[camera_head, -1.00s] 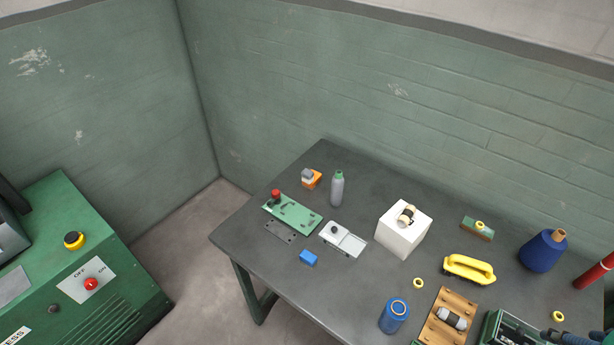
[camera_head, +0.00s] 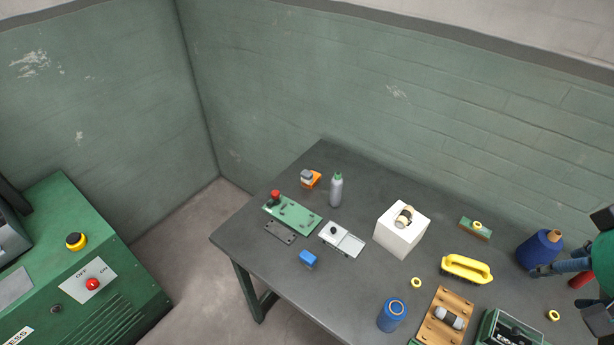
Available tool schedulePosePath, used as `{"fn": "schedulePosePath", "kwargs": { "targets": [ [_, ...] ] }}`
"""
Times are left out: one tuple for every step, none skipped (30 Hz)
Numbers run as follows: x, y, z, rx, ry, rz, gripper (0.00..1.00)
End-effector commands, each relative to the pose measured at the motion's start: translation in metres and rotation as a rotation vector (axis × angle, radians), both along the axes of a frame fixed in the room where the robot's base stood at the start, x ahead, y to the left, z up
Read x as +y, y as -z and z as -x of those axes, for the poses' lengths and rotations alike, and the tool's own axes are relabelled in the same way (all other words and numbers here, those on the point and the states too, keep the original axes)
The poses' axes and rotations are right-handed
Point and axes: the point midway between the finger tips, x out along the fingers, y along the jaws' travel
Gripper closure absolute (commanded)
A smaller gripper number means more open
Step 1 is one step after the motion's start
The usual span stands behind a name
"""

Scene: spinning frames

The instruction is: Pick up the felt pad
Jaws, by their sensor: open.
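I cannot tell for certain which thing is the felt pad. A small blue block (camera_head: 308,259) lies on the table's front left part. A thin dark plate with holes (camera_head: 280,232) lies flat behind it to the left. A small orange block with a grey piece on top (camera_head: 310,179) stands at the back left. My gripper (camera_head: 541,270) is at the right edge, beside the blue thread cone (camera_head: 539,250) and overlapping it in the picture. It is open, with nothing seen in it, and far from the small things at the left.
The front left surface is mostly clear.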

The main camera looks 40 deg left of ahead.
Motion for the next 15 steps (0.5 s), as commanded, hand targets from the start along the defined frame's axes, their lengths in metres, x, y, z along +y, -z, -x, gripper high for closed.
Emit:
{"fn": "schedulePosePath", "kwargs": {
  "targets": [
    [0.008,-0.006,-0.013,0.008,-0.047,0.017,0.44],
    [0.012,-0.009,-0.019,0.011,-0.076,0.027,0.44],
    [0.018,-0.012,-0.029,0.015,-0.114,0.041,0.44],
    [0.022,-0.015,-0.035,0.018,-0.141,0.052,0.44],
    [0.027,-0.017,-0.042,0.021,-0.170,0.062,0.44],
    [0.033,-0.020,-0.051,0.025,-0.209,0.075,0.44],
    [0.038,-0.022,-0.058,0.027,-0.237,0.086,0.44],
    [0.043,-0.024,-0.064,0.029,-0.264,0.096,0.44],
    [0.050,-0.027,-0.073,0.032,-0.304,0.109,0.44],
    [0.055,-0.028,-0.080,0.035,-0.332,0.120,0.44],
    [0.061,-0.029,-0.087,0.037,-0.361,0.130,0.44],
    [0.068,-0.031,-0.096,0.040,-0.399,0.142,0.44],
    [0.074,-0.032,-0.102,0.042,-0.427,0.152,0.44],
    [0.080,-0.033,-0.109,0.044,-0.456,0.162,0.44],
    [0.088,-0.034,-0.117,0.047,-0.495,0.175,0.44]
  ]
}}
